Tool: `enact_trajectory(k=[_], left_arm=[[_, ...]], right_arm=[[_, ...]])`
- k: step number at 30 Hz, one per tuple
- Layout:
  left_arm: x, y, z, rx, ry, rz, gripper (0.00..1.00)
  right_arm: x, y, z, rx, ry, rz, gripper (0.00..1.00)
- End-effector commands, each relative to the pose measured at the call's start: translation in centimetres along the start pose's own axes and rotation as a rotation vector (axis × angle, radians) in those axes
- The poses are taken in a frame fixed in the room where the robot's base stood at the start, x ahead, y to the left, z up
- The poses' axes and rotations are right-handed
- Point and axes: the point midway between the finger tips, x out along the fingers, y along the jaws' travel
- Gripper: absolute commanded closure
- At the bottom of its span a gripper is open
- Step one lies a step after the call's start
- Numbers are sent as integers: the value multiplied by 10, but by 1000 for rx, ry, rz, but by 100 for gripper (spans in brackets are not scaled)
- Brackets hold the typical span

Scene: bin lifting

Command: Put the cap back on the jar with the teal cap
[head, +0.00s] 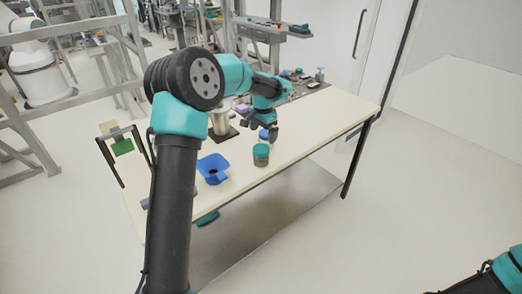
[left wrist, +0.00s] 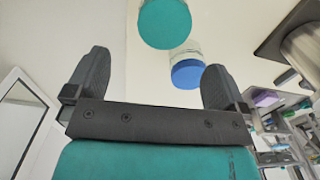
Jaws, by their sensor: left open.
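The jar with the teal cap (head: 261,150) stands upright near the front edge of the table. Its teal cap also shows in the left wrist view (left wrist: 165,22), at the top. The cap appears to sit on the jar; I cannot tell whether it is fastened. My left gripper (head: 272,128) is above the table, just behind and slightly right of this jar. In the left wrist view its two dark fingers (left wrist: 152,72) are spread apart with nothing held between them. My right gripper is out of view.
A blue-capped jar (head: 264,135) stands close behind the teal one, near my left gripper; its cap (left wrist: 187,74) shows in the left wrist view. A blue open bin (head: 213,168) is to the left. The table (head: 335,110) is clear on the right.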

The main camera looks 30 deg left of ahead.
Motion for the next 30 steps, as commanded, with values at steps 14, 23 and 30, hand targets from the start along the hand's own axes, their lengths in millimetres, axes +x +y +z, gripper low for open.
enact_trajectory(k=[14, 23, 30], left_arm=[[24, 0, 0, 0, 1, 0, 0], [43, -3, 1, -1, -2, 1, 0], [72, -5, 1, -1, -1, 0, 0]], right_arm=[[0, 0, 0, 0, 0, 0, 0], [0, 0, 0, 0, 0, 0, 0], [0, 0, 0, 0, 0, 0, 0]])
